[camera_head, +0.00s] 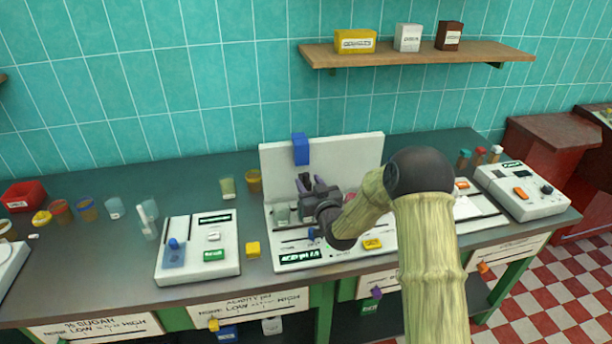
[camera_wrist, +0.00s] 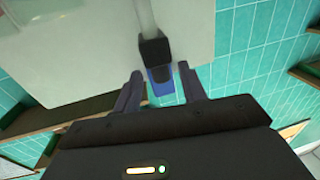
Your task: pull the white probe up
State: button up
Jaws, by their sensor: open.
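A pale rod (camera_wrist: 146,15) with a black collar (camera_wrist: 153,48) shows in the wrist view and looks like the white probe. A blue block (camera_wrist: 160,76) shows just below the collar there. My gripper (camera_wrist: 161,72) is open, its two fingers on either side of the blue block, with visible gaps. In the head view my gripper (camera_head: 311,184) is in front of the white back panel (camera_head: 350,150) of the middle device. A blue block (camera_head: 301,148) sits at that panel's top edge, above my gripper. The rod is not clear in the head view, where my gripper covers that area.
The bench (camera_head: 100,260) carries a white device (camera_head: 198,250) at left, another device (camera_head: 522,190) at right, and several small jars. A yellow block (camera_head: 253,250) lies beside the middle device. A wooden shelf (camera_head: 420,55) with small boxes is on the tiled wall.

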aim_at(307, 180)
jog(key=shift+x, duration=1.5)
jog(key=shift+c, duration=0.2)
